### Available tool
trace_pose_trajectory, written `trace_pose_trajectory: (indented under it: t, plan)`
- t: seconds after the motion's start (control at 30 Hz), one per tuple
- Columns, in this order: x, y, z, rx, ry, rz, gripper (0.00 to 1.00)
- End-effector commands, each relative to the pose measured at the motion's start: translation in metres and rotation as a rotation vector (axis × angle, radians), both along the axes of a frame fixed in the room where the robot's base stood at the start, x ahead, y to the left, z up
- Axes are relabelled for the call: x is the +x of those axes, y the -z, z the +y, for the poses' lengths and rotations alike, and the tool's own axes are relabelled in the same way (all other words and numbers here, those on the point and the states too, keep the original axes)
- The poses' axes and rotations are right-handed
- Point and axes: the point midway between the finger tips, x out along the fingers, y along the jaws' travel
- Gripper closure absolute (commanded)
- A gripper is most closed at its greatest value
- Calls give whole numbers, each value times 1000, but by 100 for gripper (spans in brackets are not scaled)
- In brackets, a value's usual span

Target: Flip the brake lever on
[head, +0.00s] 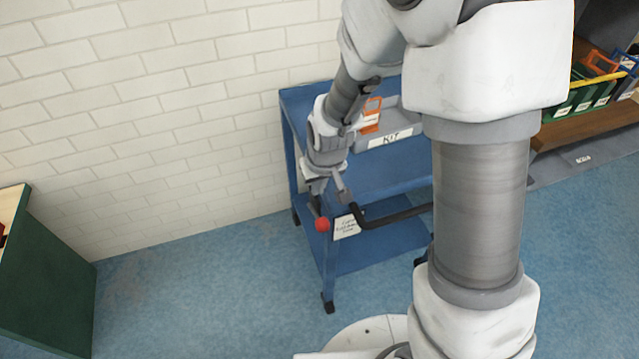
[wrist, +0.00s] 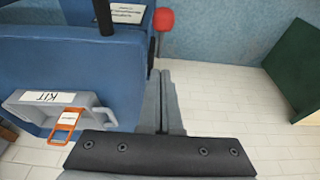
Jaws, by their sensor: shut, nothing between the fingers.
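The brake lever shows as a red ball knob (head: 322,224) at the front left corner of a blue cart (head: 372,176). In the wrist view the red knob (wrist: 163,20) on its thin stem is just beyond my fingertips. My gripper (head: 316,206) points down, close above the knob in the head view. In the wrist view the two grey fingers of my gripper (wrist: 164,74) lie side by side, shut with nothing between them. I cannot tell whether the fingertips touch the lever. The lever's lower mount is mostly hidden by the cart.
A black push handle (head: 395,215) sticks out from the cart beside my gripper. A grey KIT tray (head: 385,137) with an orange-handled item stands on the cart. A white brick wall (head: 150,110) is behind. A green cabinet (head: 50,275) stands left, with clear blue floor between.

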Motion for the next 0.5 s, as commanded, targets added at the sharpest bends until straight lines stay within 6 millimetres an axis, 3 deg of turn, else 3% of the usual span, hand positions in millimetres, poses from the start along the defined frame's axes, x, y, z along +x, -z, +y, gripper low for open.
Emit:
trace_pose_trajectory:
  t: [0.03,0.27,0.5]
  plan:
    - [2,13,1,-1,0,5,100]
    - [13,51,4,-1,0,4,100]
    - [-1,78,-1,-1,0,2,100]
